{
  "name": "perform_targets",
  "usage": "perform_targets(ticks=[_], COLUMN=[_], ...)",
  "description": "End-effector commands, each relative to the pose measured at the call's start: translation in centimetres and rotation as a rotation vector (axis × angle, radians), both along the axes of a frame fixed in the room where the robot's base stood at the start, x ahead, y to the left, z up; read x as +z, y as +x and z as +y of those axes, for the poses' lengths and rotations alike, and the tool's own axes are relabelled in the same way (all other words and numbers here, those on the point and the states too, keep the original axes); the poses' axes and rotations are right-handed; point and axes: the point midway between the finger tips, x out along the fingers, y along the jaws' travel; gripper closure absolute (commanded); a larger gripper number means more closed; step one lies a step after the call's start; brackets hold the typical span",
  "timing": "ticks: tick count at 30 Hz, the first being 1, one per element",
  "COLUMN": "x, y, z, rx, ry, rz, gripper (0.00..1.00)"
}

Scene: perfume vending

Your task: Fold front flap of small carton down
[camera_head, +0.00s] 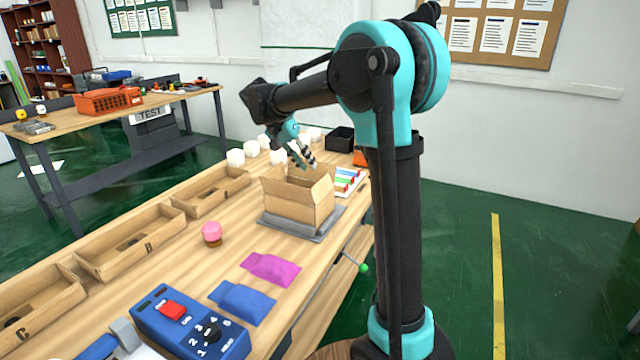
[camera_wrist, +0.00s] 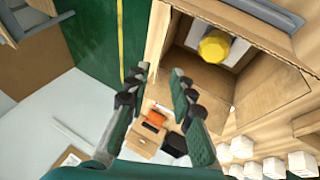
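The small brown carton (camera_head: 306,209) stands open-topped on a grey plate (camera_head: 283,227) near the table's right edge. Flaps stand up around its opening. In the wrist view the carton (camera_wrist: 275,95) is at the upper right, with a yellow round-topped item (camera_wrist: 214,46) inside. My gripper (camera_head: 308,163) is above the carton's far side in the head view. In the wrist view my gripper (camera_wrist: 160,80) has its fingers apart, with nothing clearly held between them. The fingertips are near a flap edge at the carton's side; I cannot tell whether they touch it.
Several white cubes (camera_head: 236,157) and a black box (camera_head: 340,139) stand beyond the carton. A color-striped sheet (camera_head: 347,181) lies to its right. A pink-capped bottle (camera_head: 211,233), pink pouch (camera_head: 270,268), blue pouch (camera_head: 242,302) and control box (camera_head: 190,325) are nearer. Wooden trays (camera_head: 130,245) line the left.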

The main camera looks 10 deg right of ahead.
Motion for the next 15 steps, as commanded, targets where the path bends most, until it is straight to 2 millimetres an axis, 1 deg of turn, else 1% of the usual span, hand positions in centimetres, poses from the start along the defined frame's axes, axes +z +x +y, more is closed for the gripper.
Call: perform_targets(ticks=[1,3,9,15], x=[-0.9,-2.2,-5.3,-7.4], y=[0.1,0.3,0.7,0.9], z=[-0.6,-1.3,-3.1,-4.3], rx=[-0.002,-0.002,-0.002,0.000], ry=[0.000,0.000,-0.001,-0.001], rz=[0.000,0.000,-0.001,0.000], gripper=[0.77,0.77,0.77,0.77])
